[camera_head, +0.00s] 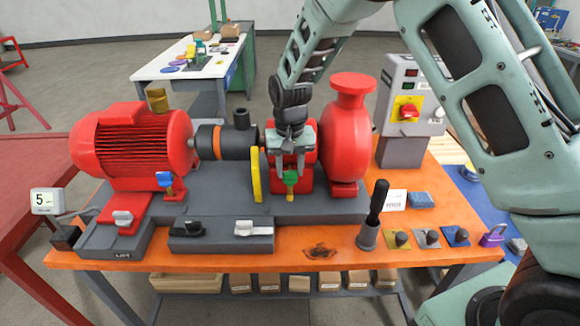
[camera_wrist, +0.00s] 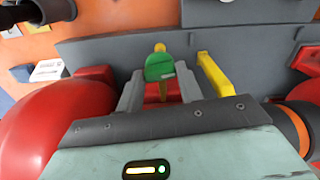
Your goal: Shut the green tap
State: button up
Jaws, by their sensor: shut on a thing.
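The green tap (camera_head: 291,179) sits low on the front of the red pump. Its green handle (camera_wrist: 159,67) shows in the wrist view, with a yellow stem end beyond it. My gripper (camera_head: 290,160) reaches down onto the tap from above. In the wrist view my gripper (camera_wrist: 159,90) has one grey finger on each side of the handle and is shut on it. The lower part of the tap's body is hidden behind the fingers.
A yellow upright part (camera_head: 256,175) stands close left of the tap and also shows in the wrist view (camera_wrist: 213,75). A blue tap (camera_head: 166,181) is further left, by the red motor (camera_head: 130,142). A black-handled tool (camera_head: 374,212) stands upright to the right.

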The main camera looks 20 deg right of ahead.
aim_at(290, 171)
jog(key=shift+r+m, duration=0.1)
jog(key=shift+m, duration=0.6)
jog(key=o, duration=1)
notch_tip(290, 171, up, 17)
jog(key=b, duration=0.3)
jog(key=shift+r, duration=0.15)
